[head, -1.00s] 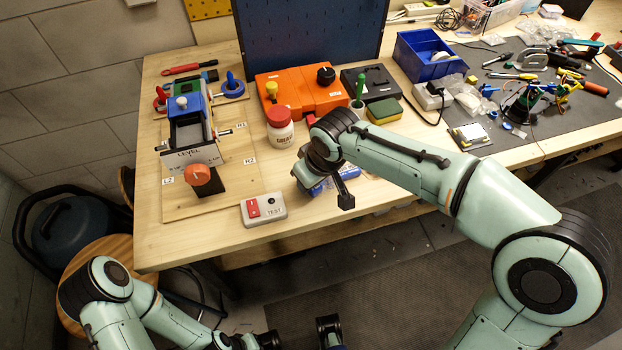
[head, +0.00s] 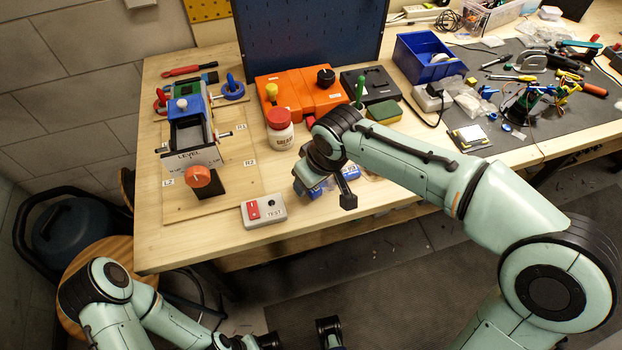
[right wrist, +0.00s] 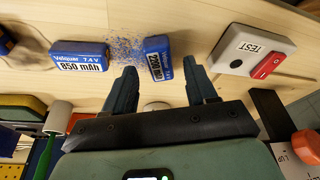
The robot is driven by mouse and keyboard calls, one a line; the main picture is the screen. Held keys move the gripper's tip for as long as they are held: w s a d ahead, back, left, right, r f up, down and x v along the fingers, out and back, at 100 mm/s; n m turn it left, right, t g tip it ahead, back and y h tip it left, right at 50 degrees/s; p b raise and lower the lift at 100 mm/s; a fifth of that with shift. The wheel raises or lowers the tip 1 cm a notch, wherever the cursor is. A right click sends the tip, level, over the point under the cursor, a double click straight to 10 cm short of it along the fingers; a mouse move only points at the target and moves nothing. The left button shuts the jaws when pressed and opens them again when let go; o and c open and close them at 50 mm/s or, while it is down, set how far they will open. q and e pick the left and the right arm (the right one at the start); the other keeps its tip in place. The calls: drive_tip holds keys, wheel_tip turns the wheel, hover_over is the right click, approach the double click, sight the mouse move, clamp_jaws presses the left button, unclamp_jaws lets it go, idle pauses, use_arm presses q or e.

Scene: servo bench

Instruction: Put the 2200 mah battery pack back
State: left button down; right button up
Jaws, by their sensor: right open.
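The 2200 mAh battery pack (right wrist: 157,60) is a small blue block with a white label, on the wooden bench. In the right wrist view it lies between and just beyond the fingertips of my right gripper (right wrist: 160,80), which is open and empty. In the head view the pack (head: 317,191) is partly hidden beneath my right gripper. A similar blue 850 mAh pack (right wrist: 78,57) lies to its left in the wrist view; in the head view it shows (head: 350,172) behind the gripper.
A grey TEST box (head: 264,211) with a red switch stands close to the pack. A white jar (head: 280,130) with red lid, orange case (head: 301,95), sponge (head: 384,111) and levelling rig (head: 190,130) stand around. Bare wood lies between rig and jar.

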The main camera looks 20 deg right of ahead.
use_arm(q)
drive_tip(key=shift+s+r+p, duration=0.15)
drive_tip(key=shift+r+p, duration=0.55)
drive_tip(key=shift+p, duration=0.1)
use_arm(e)
drive_tip(key=v, duration=1)
drive_tip(key=shift+r, duration=0.3)
drive_tip(key=shift+s+f, duration=0.1)
drive_tip(key=shift+s, duration=0.05)
